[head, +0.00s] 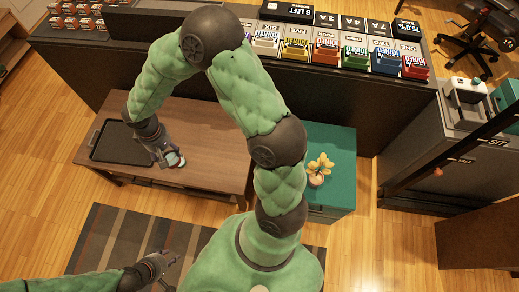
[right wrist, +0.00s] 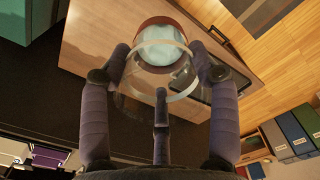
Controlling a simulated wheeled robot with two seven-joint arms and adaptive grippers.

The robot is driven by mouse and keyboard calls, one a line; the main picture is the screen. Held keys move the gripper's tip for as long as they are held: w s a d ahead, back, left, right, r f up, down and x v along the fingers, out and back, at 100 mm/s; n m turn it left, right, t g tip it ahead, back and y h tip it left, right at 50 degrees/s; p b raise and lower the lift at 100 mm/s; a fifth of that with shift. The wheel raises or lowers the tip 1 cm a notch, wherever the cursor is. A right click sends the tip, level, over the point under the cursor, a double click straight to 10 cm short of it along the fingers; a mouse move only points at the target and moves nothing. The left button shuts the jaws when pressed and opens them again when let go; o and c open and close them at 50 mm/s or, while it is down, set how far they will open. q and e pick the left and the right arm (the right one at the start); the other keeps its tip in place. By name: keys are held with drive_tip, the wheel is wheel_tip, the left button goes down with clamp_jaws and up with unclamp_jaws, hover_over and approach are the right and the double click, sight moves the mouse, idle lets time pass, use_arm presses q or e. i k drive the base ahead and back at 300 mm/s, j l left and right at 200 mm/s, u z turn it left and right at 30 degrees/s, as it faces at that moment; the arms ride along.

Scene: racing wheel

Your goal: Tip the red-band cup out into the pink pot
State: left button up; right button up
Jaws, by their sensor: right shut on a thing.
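The band is hard to make out in the head view. A small pinkish pot (head: 316,180) with a yellow plant stands on the green-topped cabinet, to the right of my right arm. My left gripper (head: 170,268) is low in the head view over the floor, its fingers apart and empty.
A black tray (head: 122,142) lies on the left of the brown table (head: 215,125). The green-topped cabinet (head: 338,150) is beside the table. A dark counter with several coloured boxes runs behind. A striped rug (head: 110,235) lies in front.

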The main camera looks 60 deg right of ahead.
sight(316, 177)
drive_tip(key=z, duration=1.65)
drive_tip(key=i+j, duration=0.05)
